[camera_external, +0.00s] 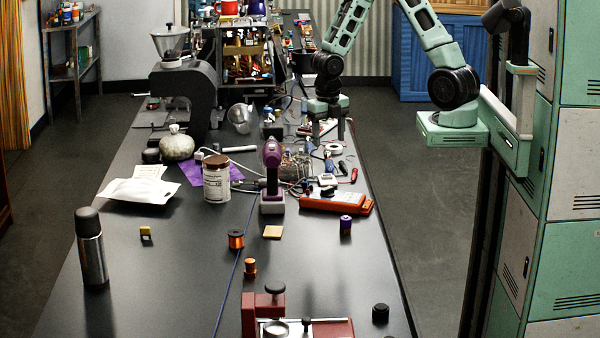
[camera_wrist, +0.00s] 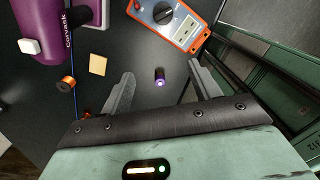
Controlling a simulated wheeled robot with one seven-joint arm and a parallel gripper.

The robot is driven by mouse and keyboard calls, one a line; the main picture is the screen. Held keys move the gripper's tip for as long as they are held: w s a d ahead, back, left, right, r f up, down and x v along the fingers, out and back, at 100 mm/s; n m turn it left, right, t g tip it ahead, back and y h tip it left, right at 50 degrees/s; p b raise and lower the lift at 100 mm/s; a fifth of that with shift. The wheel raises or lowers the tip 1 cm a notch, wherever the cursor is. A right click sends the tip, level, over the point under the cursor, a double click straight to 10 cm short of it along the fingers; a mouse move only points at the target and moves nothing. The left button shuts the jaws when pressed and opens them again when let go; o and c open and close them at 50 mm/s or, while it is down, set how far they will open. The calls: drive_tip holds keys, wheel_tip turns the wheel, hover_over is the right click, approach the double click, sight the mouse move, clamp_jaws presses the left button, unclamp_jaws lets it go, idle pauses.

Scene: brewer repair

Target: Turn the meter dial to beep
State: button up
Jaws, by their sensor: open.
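The meter is an orange-edged grey instrument (camera_wrist: 186,32) at the top of the wrist view, partly cut off by the frame edge. Its dial is a round dark knob (camera_wrist: 164,13) beside a small display. In the external view the orange meter (camera_external: 337,204) lies on the black bench, right of the purple drill; the dial's setting is too small to read. My gripper (camera_external: 328,136) hangs over the bench beyond the meter in that view. In the wrist view my gripper (camera_wrist: 163,78) is open, with its two fingers apart and nothing held. The meter appears ahead of the fingertips.
A purple drill (camera_external: 271,175) stands left of the meter. A small purple cylinder (camera_external: 346,225), a tan square (camera_external: 273,232) and a copper spool (camera_external: 236,239) lie nearer. Wires and small parts (camera_external: 298,165) clutter the bench behind. Green lockers (camera_external: 571,210) stand at right.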

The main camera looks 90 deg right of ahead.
drive_tip(key=d+n+p, duration=0.1)
drive_tip(key=d+n, duration=0.1)
drive_tip(key=d, duration=0.3)
drive_tip(key=b, duration=0.4)
approach(327, 191)
drive_tip(key=shift+n, duration=0.3)
drive_tip(key=f, duration=0.2)
drive_tip(key=d+f, duration=0.1)
drive_tip(key=f, duration=0.2)
drive_tip(key=d+f, duration=0.1)
drive_tip(key=f, duration=0.2)
drive_tip(key=shift+r, duration=0.1)
drive_tip(key=c, duration=1)
